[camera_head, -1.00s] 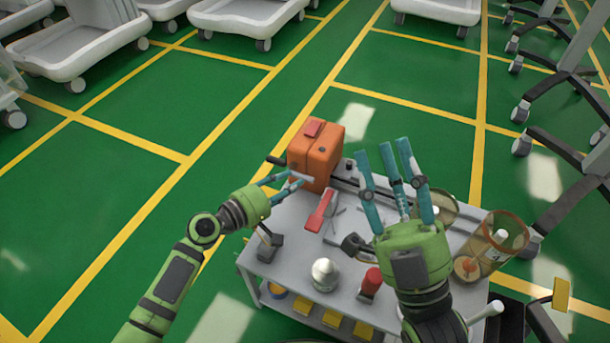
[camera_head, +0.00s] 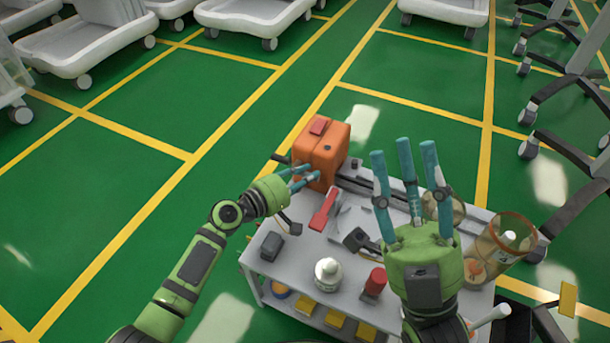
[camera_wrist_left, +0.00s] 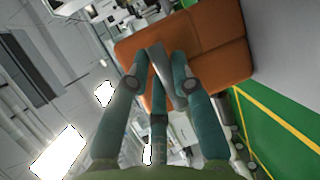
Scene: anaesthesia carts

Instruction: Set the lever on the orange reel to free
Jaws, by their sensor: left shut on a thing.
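The orange reel (camera_head: 322,146) is a boxy orange case at the far left corner of the grey cart top. It also fills the upper part of the left wrist view (camera_wrist_left: 212,42). My left gripper (camera_head: 305,174) is at the near left face of the reel. In the left wrist view its blue fingers are shut around a grey lever (camera_wrist_left: 162,64) that stands out from the reel. The lever is mostly hidden by the fingers in the head view. My right gripper (camera_head: 408,150) is open and empty above the right part of the cart.
The cart top (camera_head: 290,240) bears a red-handled tool (camera_head: 323,209), a white bottle (camera_head: 328,274), a red-topped item (camera_head: 374,284), a black clamp (camera_head: 360,241) and a clear jar (camera_head: 507,238). Green floor (camera_head: 120,230) lies clear to the left.

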